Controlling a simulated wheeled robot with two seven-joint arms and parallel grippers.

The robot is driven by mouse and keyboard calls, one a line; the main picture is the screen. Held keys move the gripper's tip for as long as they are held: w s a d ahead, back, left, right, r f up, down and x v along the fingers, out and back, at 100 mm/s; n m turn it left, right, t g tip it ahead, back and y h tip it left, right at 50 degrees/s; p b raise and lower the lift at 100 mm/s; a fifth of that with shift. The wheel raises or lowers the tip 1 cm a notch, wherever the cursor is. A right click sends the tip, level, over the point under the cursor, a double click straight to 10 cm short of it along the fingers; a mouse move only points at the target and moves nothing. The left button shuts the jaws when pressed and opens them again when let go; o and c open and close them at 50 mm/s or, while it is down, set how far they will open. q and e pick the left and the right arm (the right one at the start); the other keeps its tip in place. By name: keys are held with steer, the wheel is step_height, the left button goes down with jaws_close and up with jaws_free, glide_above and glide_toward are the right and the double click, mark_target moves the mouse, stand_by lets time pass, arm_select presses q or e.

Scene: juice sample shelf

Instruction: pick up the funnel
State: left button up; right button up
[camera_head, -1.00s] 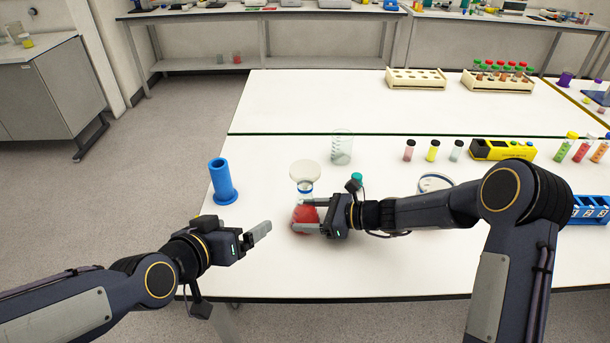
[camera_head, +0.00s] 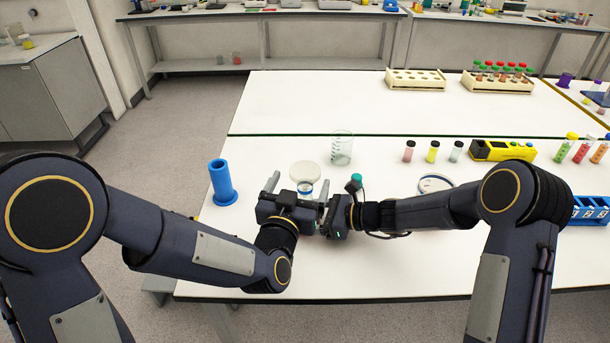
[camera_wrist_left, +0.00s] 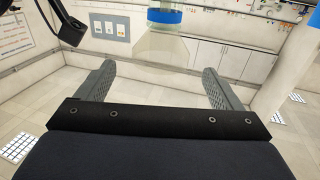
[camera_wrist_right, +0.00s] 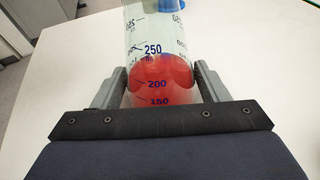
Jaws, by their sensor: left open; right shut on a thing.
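The funnel (camera_head: 305,172) has a pale, wide top and sits above the flask's neck with a blue band below it. My left gripper (camera_head: 298,186) is open, its fingers on either side of the funnel's lower part. In the left wrist view, the clear funnel (camera_wrist_left: 160,48) lies between and beyond the open fingers; I cannot tell whether they touch. My right gripper (camera_wrist_right: 156,88) is shut on the flask (camera_wrist_right: 158,75), which holds red liquid. In the head view, my left gripper hides most of the flask.
A blue cylinder (camera_head: 222,183) stands left of the grippers. A clear beaker (camera_head: 341,148) stands behind them. Several capped vials (camera_head: 432,151) and a yellow device (camera_head: 502,150) are to the right.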

mark_target(307, 165)
arm_select(q)
steer(key=shift+x, duration=3.5)
steer(key=shift+f, duration=0.15)
steer(key=c, duration=1.1)
steer(key=shift+c, duration=0.2)
steer(key=shift+r, duration=5)
arm_select(e)
steer(key=o, duration=0.8)
steer(key=shift+o, duration=0.2)
